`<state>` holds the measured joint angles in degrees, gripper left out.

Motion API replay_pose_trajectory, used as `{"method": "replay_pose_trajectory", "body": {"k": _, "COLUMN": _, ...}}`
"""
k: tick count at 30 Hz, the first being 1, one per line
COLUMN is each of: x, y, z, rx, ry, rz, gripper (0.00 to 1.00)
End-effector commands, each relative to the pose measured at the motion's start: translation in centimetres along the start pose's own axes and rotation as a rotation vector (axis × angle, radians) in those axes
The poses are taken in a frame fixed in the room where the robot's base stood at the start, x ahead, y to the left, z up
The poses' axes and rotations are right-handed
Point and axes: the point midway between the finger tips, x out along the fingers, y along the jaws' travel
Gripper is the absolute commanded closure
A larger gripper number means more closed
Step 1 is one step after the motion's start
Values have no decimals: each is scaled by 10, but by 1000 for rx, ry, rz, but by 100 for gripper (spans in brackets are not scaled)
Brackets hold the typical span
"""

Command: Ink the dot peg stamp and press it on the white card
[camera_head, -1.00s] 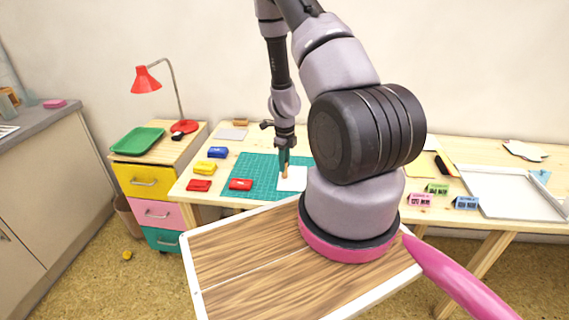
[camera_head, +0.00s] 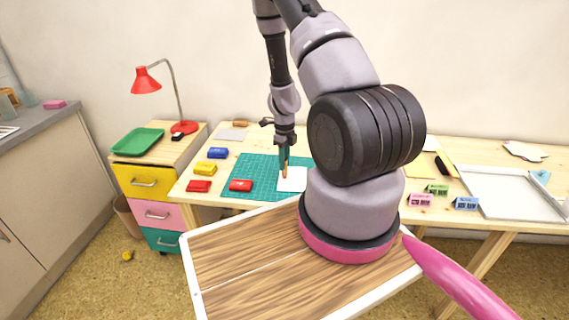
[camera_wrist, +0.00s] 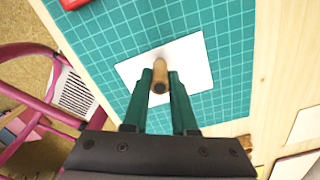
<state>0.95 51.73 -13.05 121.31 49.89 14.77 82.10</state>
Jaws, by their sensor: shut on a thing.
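My gripper (camera_head: 285,162) is shut on the wooden dot peg stamp (camera_wrist: 160,77), which shows between the two green fingers in the wrist view. The peg also shows in the head view (camera_head: 285,171), pointing down over the left part of the white card (camera_head: 294,180). In the wrist view the card (camera_wrist: 190,62) lies on the green cutting mat (camera_wrist: 225,20) under the peg. I cannot tell whether the peg's lower end touches the card. A red inkpad (camera_head: 241,185) lies on the mat left of the card.
More inkpads, red (camera_head: 199,186), yellow (camera_head: 205,168) and blue (camera_head: 218,153), stand on the table left of the mat. Small pink, green and blue blocks (camera_head: 437,189) and a white tray (camera_head: 500,190) are at the right. A pink chair (camera_wrist: 30,125) shows below left in the wrist view.

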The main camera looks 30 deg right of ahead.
Motion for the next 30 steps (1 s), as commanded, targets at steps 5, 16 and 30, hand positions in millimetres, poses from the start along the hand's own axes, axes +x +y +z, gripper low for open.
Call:
{"method": "replay_pose_trajectory", "body": {"k": 5, "x": 0, "y": 0, "z": 0, "rx": 0, "ry": 0, "rz": 0, "gripper": 100}}
{"method": "replay_pose_trajectory", "body": {"k": 16, "x": -21, "y": -1, "z": 0, "rx": -2, "ry": 0, "rz": -3, "gripper": 100}}
{"method": "replay_pose_trajectory", "body": {"k": 30, "x": -54, "y": 0, "z": 0, "rx": -1, "ry": 0, "rz": -1, "gripper": 100}}
